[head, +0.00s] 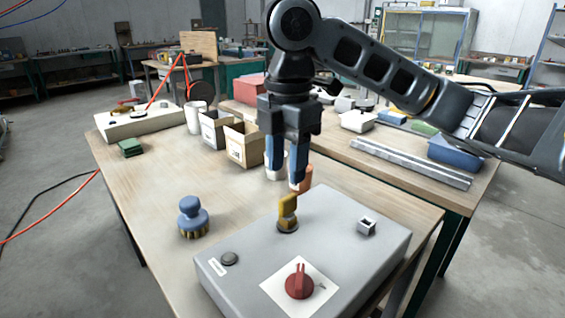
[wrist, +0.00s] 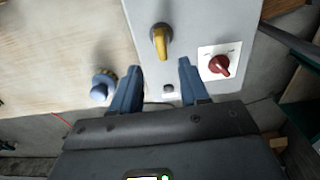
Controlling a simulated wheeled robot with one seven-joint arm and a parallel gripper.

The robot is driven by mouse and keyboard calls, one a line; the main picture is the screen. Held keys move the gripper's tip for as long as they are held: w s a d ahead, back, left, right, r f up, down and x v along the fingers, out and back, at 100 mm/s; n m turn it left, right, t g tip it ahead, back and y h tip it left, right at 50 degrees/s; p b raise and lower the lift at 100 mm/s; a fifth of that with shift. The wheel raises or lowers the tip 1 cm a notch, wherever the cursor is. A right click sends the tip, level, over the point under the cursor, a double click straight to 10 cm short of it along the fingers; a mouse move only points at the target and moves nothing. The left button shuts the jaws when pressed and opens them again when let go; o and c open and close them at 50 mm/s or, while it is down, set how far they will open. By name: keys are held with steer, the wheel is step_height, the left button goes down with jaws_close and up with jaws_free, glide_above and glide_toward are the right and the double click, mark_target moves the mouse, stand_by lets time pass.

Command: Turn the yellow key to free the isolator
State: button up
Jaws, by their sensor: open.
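The yellow key (head: 288,211) stands upright in a round dark lock on top of a grey box (head: 335,225). In the wrist view the yellow key (wrist: 160,40) lies beyond the fingertips, roughly in line with the gap between them. The red isolator knob (head: 299,281) sits on a white plate at the box's front; it also shows in the wrist view (wrist: 219,64). My gripper (head: 284,184) points down, open and empty, just above and behind the key in the head view, apart from it. Its blue fingers also show in the wrist view (wrist: 158,70).
A blue knobbed brush (head: 193,217) stands on the table left of the box. A dark button (head: 229,258) and a small square socket (head: 367,225) are on the box top. Cardboard bins (head: 243,145) and cups stand behind.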

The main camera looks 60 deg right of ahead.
mark_target(288, 197)
steer(key=shift+s+d+f, duration=0.15)
steer(key=shift+s+f, duration=0.05)
steer(key=shift+f, duration=3.7)
steer(key=shift+c, duration=0.4)
jaws_close()
